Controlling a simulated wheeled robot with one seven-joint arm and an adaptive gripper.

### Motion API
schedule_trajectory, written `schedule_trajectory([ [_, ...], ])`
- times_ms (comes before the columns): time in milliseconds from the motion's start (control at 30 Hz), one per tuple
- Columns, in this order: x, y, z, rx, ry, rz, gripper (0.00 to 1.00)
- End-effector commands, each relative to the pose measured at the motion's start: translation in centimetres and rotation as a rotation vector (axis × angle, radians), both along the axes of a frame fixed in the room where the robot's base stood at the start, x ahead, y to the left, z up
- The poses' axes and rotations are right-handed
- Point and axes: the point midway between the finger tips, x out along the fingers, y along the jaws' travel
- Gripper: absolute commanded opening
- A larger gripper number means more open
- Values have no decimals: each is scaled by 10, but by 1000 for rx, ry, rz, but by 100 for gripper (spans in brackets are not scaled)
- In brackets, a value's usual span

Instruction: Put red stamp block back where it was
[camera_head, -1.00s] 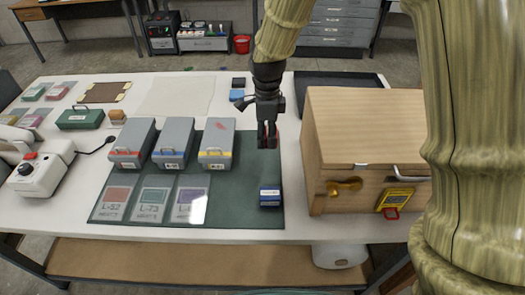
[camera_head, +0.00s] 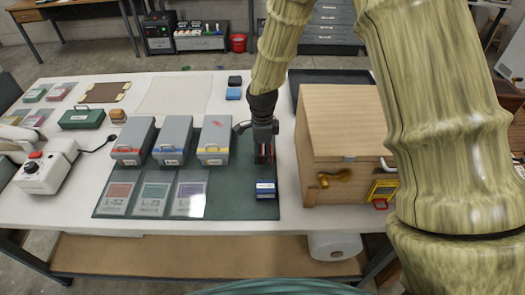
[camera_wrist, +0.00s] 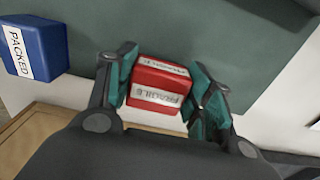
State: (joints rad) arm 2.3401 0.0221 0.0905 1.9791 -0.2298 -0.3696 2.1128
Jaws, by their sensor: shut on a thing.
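The red stamp block (camera_wrist: 158,84) carries white labels that read "FRAGILE". In the wrist view it sits between the two teal-padded fingers of my gripper (camera_wrist: 163,92), which is shut on it. In the head view my gripper (camera_head: 264,155) points down over the right part of the dark green mat (camera_head: 236,205), and the block shows only as a small red patch. I cannot tell whether the block touches the mat. A blue stamp block (camera_head: 266,189) labelled "PACKED" stands on the mat in front of my gripper; it also shows in the wrist view (camera_wrist: 38,40).
A wooden cabinet (camera_head: 345,140) with a brass handle stands close to the right of my gripper. Three grey boxes (camera_head: 174,143) stand left of it, with labelled cards (camera_head: 154,195) before them.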

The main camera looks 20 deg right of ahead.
Motion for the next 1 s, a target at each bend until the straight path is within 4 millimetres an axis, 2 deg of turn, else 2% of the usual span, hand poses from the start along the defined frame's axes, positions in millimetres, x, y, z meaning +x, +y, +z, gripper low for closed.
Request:
schedule_trajectory([
  [100,0,0,-7,0,1,1,36],
  [467,-1,0,-11,0,0,0,36],
  [500,-1,0,-11,0,0,0,53],
  [600,0,0,-10,0,0,0,72],
  [1000,0,0,-7,1,-1,1,73],
])
